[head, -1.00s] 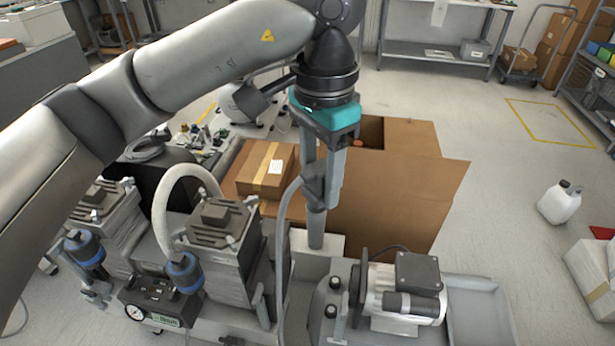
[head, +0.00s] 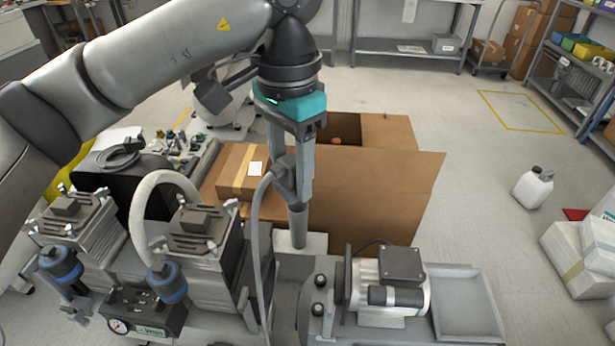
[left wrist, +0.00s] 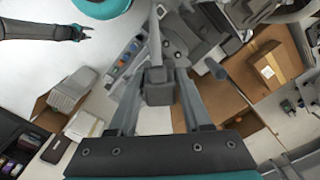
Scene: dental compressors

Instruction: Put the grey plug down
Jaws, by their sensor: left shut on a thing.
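The grey plug (head: 286,180) is a small blocky piece between the fingers of my left gripper (head: 290,190). The gripper points down and is shut on it, above the compressor bench. A grey cable (head: 257,255) hangs from the plug toward the machine below. In the left wrist view the plug (left wrist: 158,88) sits between the two fingers, with the cable running away from it. My right gripper (left wrist: 82,32) shows small and dark at the upper left of the left wrist view. Its jaws are too small to read.
Two compressor heads (head: 198,235) with a white hose and a gauge (head: 119,326) stand to the left. A motor (head: 390,285) is at the right, beside a shallow grey tray (head: 468,305). An open cardboard box (head: 375,200) is behind the gripper. Open floor lies to the right.

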